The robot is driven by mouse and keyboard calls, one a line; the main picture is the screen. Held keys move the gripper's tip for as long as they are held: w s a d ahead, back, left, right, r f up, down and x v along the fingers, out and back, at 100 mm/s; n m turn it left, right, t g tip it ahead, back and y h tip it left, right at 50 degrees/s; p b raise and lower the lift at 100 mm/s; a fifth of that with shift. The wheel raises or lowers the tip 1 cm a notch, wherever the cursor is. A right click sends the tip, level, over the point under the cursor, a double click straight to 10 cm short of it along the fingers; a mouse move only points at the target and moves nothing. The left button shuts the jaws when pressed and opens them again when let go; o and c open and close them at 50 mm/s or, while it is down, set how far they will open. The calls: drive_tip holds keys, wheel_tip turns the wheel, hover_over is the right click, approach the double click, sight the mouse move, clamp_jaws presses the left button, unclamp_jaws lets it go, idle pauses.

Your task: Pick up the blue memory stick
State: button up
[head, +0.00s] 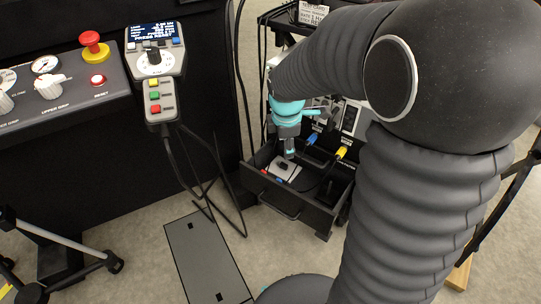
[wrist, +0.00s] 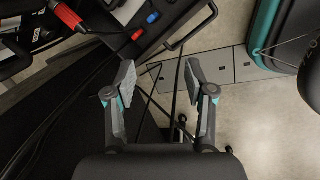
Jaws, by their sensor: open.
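The blue memory stick (wrist: 152,18) is a small blue piece in the open black drawer (wrist: 178,24), near the top of the wrist view. A small red stick (wrist: 137,35) lies beside it, near the drawer's front edge. In the head view the blue stick (head: 279,180) is tiny, near the drawer's front left. My gripper (wrist: 160,78) is open, with nothing between its fingers. In the wrist view the blue stick appears above and a little left of the finger gap. In the head view my gripper (head: 289,152) points down over the drawer; its height above it is hard to judge.
A grey plate with a black item (head: 283,168) lies in the drawer. Blue (head: 313,138) and yellow (head: 341,152) cable plugs are behind. A control panel (head: 55,85) and a hanging pendant (head: 156,70) stand left. Cables hang beside the drawer.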

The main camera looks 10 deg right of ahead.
sight(279, 180)
drive_tip(key=w+f+n, duration=0.2)
drive_tip(key=f+n, duration=0.1)
drive_tip(key=f, duration=0.6)
drive_tip(key=w+f+n+g+b, duration=0.1)
drive_tip(key=w+f+n, duration=0.2)
drive_tip(key=f, duration=0.6)
drive_tip(key=w+f+n, duration=0.2)
drive_tip(key=w+f, duration=0.1)
drive_tip(key=f, duration=0.6)
drive_tip(key=shift+w+d+n+g+b, duration=0.25)
drive_tip(key=shift+n+g+b, duration=0.05)
drive_tip(key=shift+n, duration=0.1)
drive_tip(key=shift+r, duration=0.1)
drive_tip(key=c, duration=0.9)
